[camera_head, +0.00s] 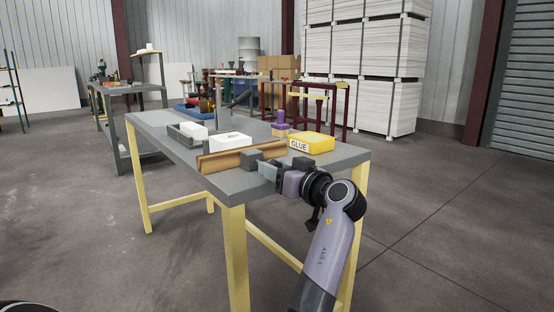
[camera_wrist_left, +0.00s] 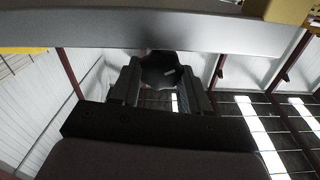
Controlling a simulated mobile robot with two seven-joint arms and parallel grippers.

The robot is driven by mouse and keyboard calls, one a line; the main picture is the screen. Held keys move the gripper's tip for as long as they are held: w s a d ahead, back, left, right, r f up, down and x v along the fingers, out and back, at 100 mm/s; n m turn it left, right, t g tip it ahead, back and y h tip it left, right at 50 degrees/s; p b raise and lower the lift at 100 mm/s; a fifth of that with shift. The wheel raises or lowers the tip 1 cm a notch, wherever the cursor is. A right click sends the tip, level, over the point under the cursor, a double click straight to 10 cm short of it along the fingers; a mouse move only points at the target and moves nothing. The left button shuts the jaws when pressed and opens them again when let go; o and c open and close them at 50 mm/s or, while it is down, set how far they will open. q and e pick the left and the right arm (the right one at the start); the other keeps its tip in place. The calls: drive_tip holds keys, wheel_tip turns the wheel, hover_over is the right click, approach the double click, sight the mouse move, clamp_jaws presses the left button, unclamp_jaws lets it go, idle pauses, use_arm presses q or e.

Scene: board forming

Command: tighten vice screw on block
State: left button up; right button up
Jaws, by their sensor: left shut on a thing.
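A long brown wooden piece (camera_head: 235,158) lies along the near edge of the grey table (camera_head: 170,138). A dark grey block-shaped part (camera_head: 250,157) sits against it. I cannot tell for sure which of these belong to the vice and which is the block. My left gripper (camera_head: 270,170) is at the table's near edge, beside that grey part. In the left wrist view my gripper (camera_wrist_left: 160,85) is shut on a dark round knob (camera_wrist_left: 160,68), which looks like the vice screw, below the table edge (camera_wrist_left: 100,33). My right gripper is not in view.
A yellow glue box (camera_head: 312,143) stands right of the wooden piece, with a purple object (camera_head: 281,127) behind it. A white open box (camera_head: 230,140) and a grey tray (camera_head: 178,131) holding a white block stand behind. Other workbenches are farther back.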

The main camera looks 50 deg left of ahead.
use_arm(q)
drive_tip(key=shift+d, duration=0.1)
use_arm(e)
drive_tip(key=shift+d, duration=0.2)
use_arm(q)
drive_tip(key=o, duration=1.1)
drive_tip(key=d, duration=0.4)
drive_tip(key=d+p, duration=0.1)
drive_tip(key=d, duration=0.2)
drive_tip(key=shift+s+d, duration=0.1)
drive_tip(key=shift+s, duration=0.25)
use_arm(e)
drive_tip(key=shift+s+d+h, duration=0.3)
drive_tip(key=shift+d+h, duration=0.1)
